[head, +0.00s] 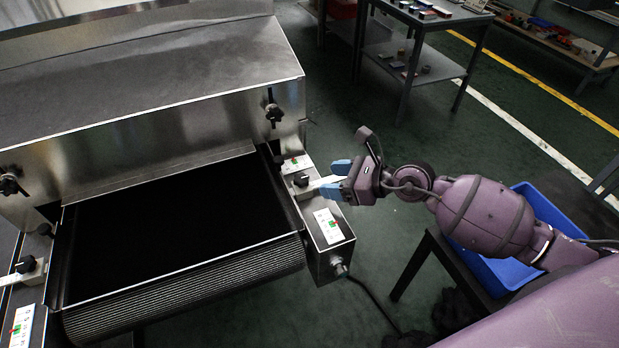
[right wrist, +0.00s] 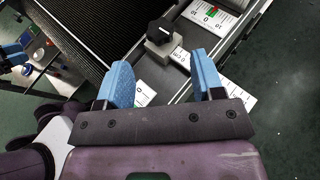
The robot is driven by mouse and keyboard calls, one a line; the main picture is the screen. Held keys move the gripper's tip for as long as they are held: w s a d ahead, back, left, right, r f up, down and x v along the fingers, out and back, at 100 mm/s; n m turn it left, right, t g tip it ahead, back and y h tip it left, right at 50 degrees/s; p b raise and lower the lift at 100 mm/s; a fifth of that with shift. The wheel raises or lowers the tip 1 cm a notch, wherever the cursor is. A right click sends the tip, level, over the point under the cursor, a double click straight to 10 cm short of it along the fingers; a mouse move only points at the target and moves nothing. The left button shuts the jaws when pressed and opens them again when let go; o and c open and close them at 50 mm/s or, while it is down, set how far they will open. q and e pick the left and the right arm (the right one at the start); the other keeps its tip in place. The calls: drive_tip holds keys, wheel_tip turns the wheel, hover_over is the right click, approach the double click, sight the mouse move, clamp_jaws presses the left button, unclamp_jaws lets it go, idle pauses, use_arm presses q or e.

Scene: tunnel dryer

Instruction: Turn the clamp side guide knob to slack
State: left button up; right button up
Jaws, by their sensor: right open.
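A black knob (head: 301,179) sits on a metal block on the dryer's right side rail, beside the dark belt. In the right wrist view the knob (right wrist: 160,33) stands upright beyond my fingertips, nearer the left finger. My right gripper (head: 328,178) is just right of it, its blue fingers open and pointing at it. Nothing is between the fingers in the right wrist view (right wrist: 163,75), and they look apart from the knob. A similar knob (head: 25,264) is on the left rail. Blue finger-like parts (right wrist: 14,52) show at the wrist view's left edge, probably my left gripper; its opening is unclear.
White scale plates with green and red marks lie on the right rail (head: 329,226) and by the hood. Black star knobs (head: 273,113) are on the metal hood (head: 150,85). A blue bin (head: 540,210) sits on a table at right. Floor between is open.

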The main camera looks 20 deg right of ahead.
sight(305, 179)
drive_tip(key=x, duration=0.5)
drive_tip(key=shift+w+f, duration=0.1)
drive_tip(key=shift+f, duration=0.05)
drive_tip(key=shift+w+a+f, duration=0.15)
drive_tip(key=shift+w+a, duration=0.15)
drive_tip(key=shift+a, duration=0.15)
use_arm(q)
drive_tip(key=shift+w+d+r, duration=0.1)
drive_tip(key=shift+w+d, duration=0.15)
drive_tip(key=shift+w, duration=0.2)
use_arm(e)
drive_tip(key=shift+w, duration=0.1)
